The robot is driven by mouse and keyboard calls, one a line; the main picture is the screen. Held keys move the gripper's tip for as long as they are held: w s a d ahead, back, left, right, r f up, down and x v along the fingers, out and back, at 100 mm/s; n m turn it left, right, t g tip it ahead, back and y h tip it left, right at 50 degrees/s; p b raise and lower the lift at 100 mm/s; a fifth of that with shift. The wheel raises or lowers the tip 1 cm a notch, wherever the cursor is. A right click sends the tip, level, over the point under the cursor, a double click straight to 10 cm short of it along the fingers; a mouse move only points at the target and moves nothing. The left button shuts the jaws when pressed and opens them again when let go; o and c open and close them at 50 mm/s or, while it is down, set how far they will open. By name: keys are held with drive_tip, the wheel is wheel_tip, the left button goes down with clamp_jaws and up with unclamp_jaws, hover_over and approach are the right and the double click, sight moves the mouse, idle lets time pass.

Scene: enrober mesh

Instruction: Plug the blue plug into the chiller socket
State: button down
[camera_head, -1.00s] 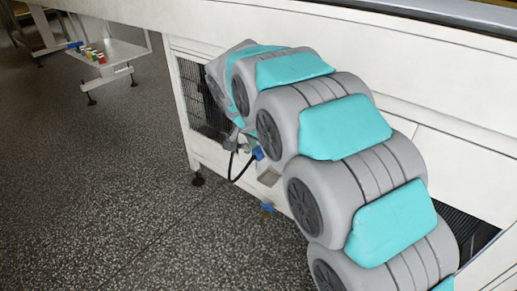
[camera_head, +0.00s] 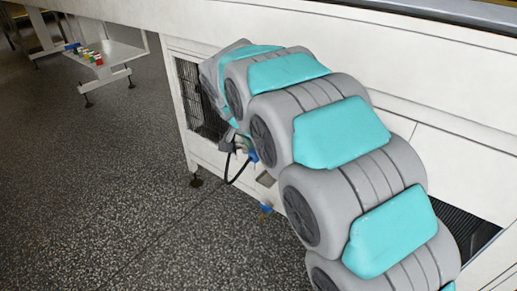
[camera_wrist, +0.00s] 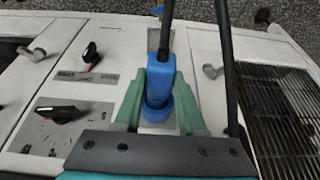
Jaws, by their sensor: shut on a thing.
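My gripper (camera_wrist: 161,92) has green fingers shut on the blue plug (camera_wrist: 161,78) in the wrist view. The plug's black cable (camera_wrist: 167,20) runs to the top of the picture. A wider blue round part (camera_wrist: 157,112) sits at the plug's lower end, over a pale plate. I cannot tell whether that part is a collar of the plug or the chiller socket, nor whether the plug is seated. In the head view a blue piece (camera_head: 252,157) shows beside my arm, with the black cable (camera_head: 231,176) looping below it. My arm hides most of the gripper there.
The white machine panel carries black switch handles (camera_wrist: 90,53) and (camera_wrist: 60,112), metal knobs (camera_wrist: 211,71) and a dark grille (camera_wrist: 290,122). A small blue item (camera_head: 265,209) sits low on the machine. A white table (camera_head: 112,54) with small coloured items stands back left. The floor at left is clear.

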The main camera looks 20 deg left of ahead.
drive_tip(key=shift+s+a+b, duration=0.2)
drive_tip(key=shift+s+b, duration=0.1)
drive_tip(key=shift+s, duration=0.2)
drive_tip(key=shift+s+a+b, duration=0.2)
drive_tip(key=shift+s+b, duration=0.05)
drive_tip(key=shift+s, duration=0.25)
drive_tip(key=shift+b, duration=0.65)
idle(1.5)
drive_tip(key=shift+w+d, duration=0.4)
drive_tip(key=shift+w, duration=0.5)
drive_tip(key=shift+w+d, duration=0.35)
drive_tip(key=shift+w, duration=0.5)
drive_tip(key=shift+c, duration=2.1)
unclamp_jaws()
drive_tip(key=v, duration=0.7)
drive_tip(key=shift+s+r, duration=0.2)
drive_tip(key=shift+r, duration=0.15)
